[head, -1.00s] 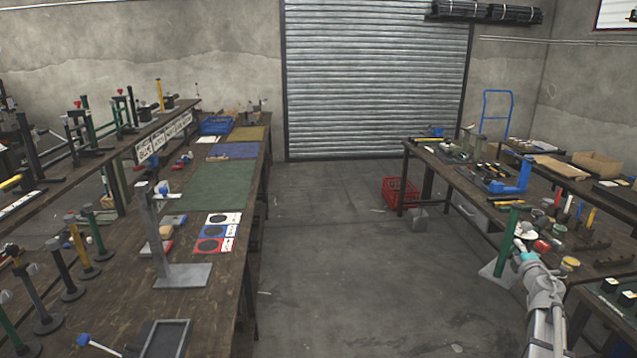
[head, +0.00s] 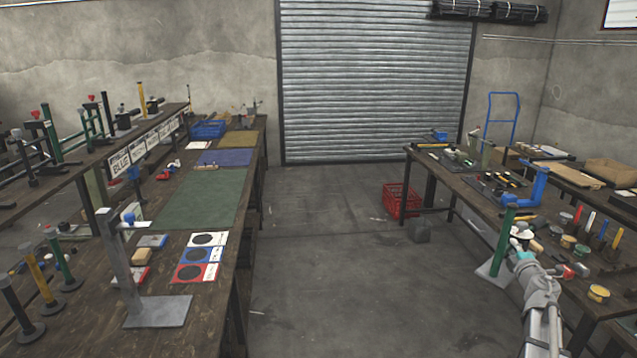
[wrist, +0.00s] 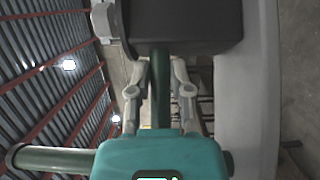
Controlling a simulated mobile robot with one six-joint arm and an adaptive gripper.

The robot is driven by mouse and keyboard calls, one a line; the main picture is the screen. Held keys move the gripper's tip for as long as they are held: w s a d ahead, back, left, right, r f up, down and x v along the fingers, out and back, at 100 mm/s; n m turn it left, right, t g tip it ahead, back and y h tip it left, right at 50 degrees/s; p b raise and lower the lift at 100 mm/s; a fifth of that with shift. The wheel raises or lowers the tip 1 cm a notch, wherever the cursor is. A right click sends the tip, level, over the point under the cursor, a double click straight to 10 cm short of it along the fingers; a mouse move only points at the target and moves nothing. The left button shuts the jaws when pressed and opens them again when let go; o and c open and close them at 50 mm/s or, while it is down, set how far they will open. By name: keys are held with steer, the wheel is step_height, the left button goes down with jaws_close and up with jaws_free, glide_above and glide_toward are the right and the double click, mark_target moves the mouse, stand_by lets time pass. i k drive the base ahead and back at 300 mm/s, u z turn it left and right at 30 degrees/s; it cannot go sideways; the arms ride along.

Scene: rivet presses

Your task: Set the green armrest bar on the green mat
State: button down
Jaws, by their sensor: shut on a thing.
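My gripper (head: 520,243) is shut on the green armrest bar (head: 502,242), at the lower right of the head view. The bar stands about upright in the air, with a grey plate at its lower end. In the wrist view, a green bar (wrist: 160,95) passes between my fingers, under a dark block. A green cylinder (wrist: 55,159) also shows at lower left there. The green mat (head: 205,198) lies flat on the left workbench, well to the left of my gripper. Its visible surface is bare.
The left workbench has a blue mat (head: 224,157), an ochre mat (head: 240,138), marked cards (head: 203,255) and a grey post on a plate (head: 157,312). The right workbench (head: 465,182) is cluttered. A red crate (head: 401,200) stands on the floor.

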mark_target(202, 202)
steer(key=i, duration=3.6)
steer(key=u, duration=0.6)
